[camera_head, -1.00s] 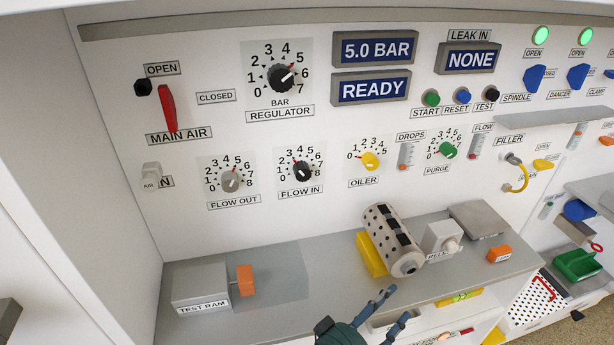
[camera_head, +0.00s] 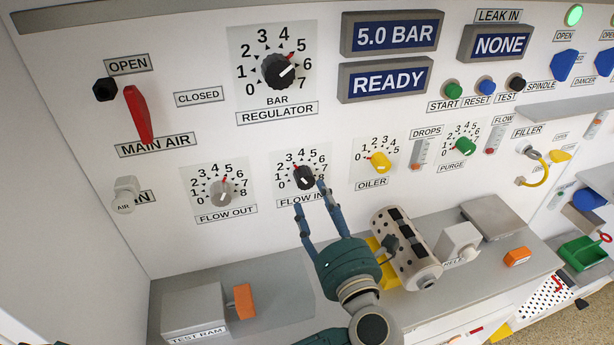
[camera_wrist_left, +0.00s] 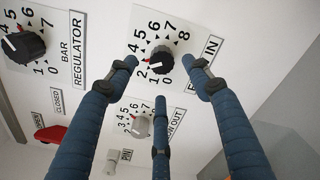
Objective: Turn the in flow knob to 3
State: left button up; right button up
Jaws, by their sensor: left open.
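The flow in knob (camera_head: 304,177) is a black dial knob with a white pointer mark on a 0 to 8 scale, above the FLOW IN label. It also shows in the left wrist view (camera_wrist_left: 160,60), where its white mark is on the low-number side; the exact setting is hard to read. My left gripper (camera_head: 310,197) is open and empty, its fingers pointing up at the panel just below and in front of this knob. In the left wrist view its slim blue fingers (camera_wrist_left: 163,72) spread around the knob's image; contact is not visible. My right gripper is not in view.
The grey flow out knob (camera_head: 221,192) is to the left and the yellow oiler knob (camera_head: 380,162) to the right. The regulator knob (camera_head: 278,71) is above. A perforated roller (camera_head: 412,254) and the test ram block (camera_head: 195,310) stand on the grey ledge below.

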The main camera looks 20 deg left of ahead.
aim_at(308, 182)
pick_arm(q)
jog(key=p+x, duration=0.1)
jog(key=x, duration=0.7)
jog(key=shift+p, duration=0.3)
jog(key=shift+f, duration=0.1)
jog(key=c, duration=1.1)
